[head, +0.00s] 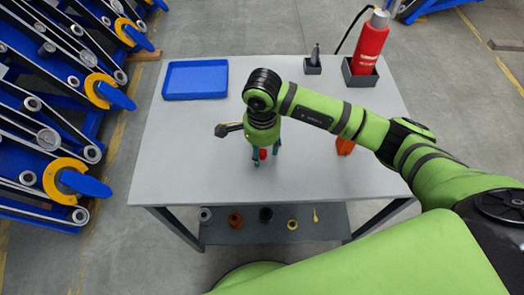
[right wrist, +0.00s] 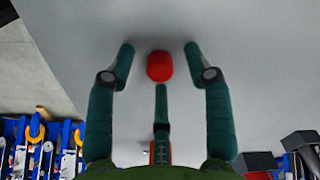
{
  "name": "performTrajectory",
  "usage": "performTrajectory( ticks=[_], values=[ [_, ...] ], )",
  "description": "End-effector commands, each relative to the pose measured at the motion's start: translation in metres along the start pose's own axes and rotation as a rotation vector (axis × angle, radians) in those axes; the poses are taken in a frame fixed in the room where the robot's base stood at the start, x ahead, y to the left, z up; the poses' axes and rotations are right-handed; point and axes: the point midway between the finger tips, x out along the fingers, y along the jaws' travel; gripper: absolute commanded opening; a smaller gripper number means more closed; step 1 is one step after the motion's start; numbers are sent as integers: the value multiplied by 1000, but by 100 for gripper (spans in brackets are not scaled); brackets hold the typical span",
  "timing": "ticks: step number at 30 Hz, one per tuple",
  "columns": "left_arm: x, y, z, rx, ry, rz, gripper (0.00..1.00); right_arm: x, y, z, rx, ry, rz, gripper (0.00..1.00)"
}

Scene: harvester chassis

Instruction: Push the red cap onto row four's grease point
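The red cap (head: 263,154) is on the grey table top, partly hidden in the head view by my right gripper (head: 265,160). In the right wrist view the red cap (right wrist: 160,66) sits between the spread green fingers of the right gripper (right wrist: 159,62). Gaps show between the cap and the two side fingers; the middle finger ends just below it in the picture. The harvester rows (head: 60,110), with yellow rings and blue tips, stand left of the table. I cannot tell which is row four, nor make out its grease point. My left gripper is not in view.
A blue tray (head: 195,80) lies at the table's back left. A red bottle (head: 370,45) stands in a dark holder at the back right, beside a small dark holder (head: 313,66). An orange object (head: 345,146) is under my right arm. Several parts lie on the lower shelf (head: 330,224).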

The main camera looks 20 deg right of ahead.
Motion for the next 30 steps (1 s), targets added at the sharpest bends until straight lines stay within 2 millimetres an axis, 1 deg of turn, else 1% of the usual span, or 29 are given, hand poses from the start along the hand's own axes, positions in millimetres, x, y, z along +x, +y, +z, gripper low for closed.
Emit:
performTrajectory(
  ticks=[1,2,3,4,5,12,17,20,23,27,29,30],
  values=[
    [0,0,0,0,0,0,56,0,0,0,0,0,0,36],
    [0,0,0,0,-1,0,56,0,0,0,0,0,0,30],
    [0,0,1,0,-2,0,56,0,0,0,0,0,0,21],
    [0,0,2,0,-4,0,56,0,0,0,0,0,0,15],
    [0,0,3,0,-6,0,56,0,0,0,0,0,0,12],
    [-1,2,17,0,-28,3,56,-1,0,0,1,0,0,11],
    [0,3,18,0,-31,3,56,-3,0,0,1,0,-2,11],
    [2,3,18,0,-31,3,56,-8,-1,0,1,0,-3,11],
    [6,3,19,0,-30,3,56,-19,-1,-1,-1,2,-5,11],
    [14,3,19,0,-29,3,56,-43,-3,-2,1,3,-8,11],
    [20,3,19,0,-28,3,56,-49,-12,-16,7,5,-5,11],
    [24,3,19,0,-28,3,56,-54,-17,-23,8,4,-7,11]
  ],
)
